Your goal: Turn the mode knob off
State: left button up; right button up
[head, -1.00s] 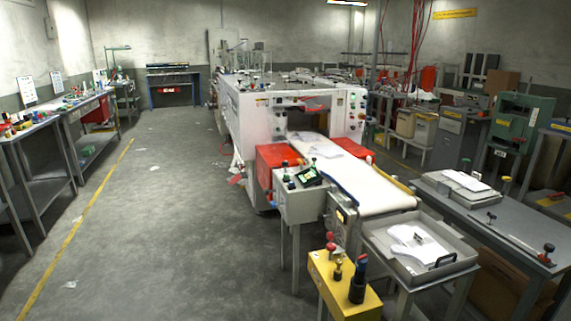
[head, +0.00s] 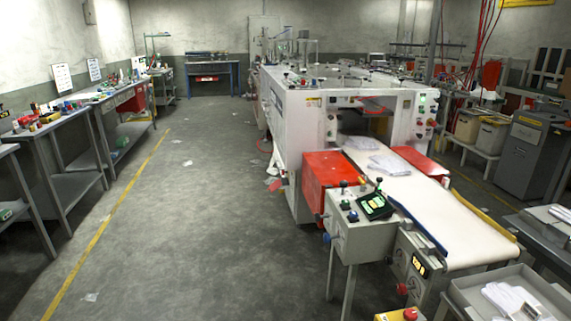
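A grey control box (head: 357,235) on legs stands at the near left end of the conveyor, in the lower right of the head view. A dark tilted display (head: 375,206) with a lit green and yellow screen sits on it. Small knobs and levers stand around it, among them a blue knob (head: 353,215) on its face. The white machine's front panel (head: 424,112) also carries small buttons or knobs. I cannot tell which of these is the mode knob, or its setting. Neither of my grippers is in view.
The conveyor belt (head: 440,213) runs from the white machine (head: 345,120) toward the lower right. A grey tray (head: 465,296) and a yellow box (head: 395,316) are at the bottom edge. Workbenches (head: 100,108) line the left wall. The floor (head: 200,220) between is largely clear.

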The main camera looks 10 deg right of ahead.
aim_at(344, 184)
jog(key=i+z, duration=0.1)
jog(key=i, duration=0.4)
jog(key=i+j+z, duration=0.15)
jog(key=i, duration=0.3)
jog(key=i+j+z, duration=0.1)
jog(key=i, duration=0.4)
